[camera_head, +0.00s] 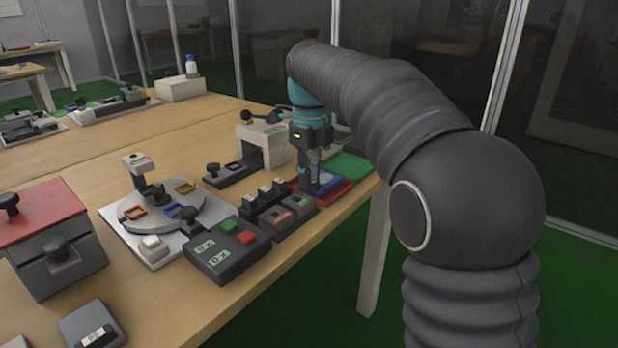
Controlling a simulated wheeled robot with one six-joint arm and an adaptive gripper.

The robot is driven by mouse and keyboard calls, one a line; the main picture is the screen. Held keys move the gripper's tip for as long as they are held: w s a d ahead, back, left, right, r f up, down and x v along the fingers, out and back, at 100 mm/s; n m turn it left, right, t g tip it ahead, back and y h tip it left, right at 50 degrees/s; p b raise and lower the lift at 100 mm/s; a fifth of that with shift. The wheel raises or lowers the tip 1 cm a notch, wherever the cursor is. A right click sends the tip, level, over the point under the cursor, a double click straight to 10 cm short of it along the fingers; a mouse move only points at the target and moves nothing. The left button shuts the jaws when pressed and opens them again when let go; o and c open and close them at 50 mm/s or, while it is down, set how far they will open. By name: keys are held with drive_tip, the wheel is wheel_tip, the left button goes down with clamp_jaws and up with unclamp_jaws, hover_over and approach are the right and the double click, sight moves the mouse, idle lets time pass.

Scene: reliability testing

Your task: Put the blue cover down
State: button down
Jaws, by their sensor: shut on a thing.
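The blue cover (325,180) is a small flat blue piece near the table's right edge. It appears at or just above a red flat piece (338,193). My gripper (314,176) points down over the blue cover, with its fingers shut on it. The fingers hide part of the cover, and I cannot tell whether it touches the red piece below. A green flat piece (351,166) lies just behind and to the right of the blue cover.
Dark fixtures with small blocks (270,202) stand just left of my gripper. A grey button box (228,250), a round turntable (160,211) and a white arch-shaped block (262,143) are nearby. A red-topped box (40,213) stands at left. Bare wooden table (150,308) shows in front.

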drive_tip(key=c, duration=1.1)
unclamp_jaws()
drive_tip(key=shift+c, duration=0.2)
wheel_tip(320, 180, up, 12)
drive_tip(key=p, duration=0.2)
drive_tip(key=shift+d, duration=0.1)
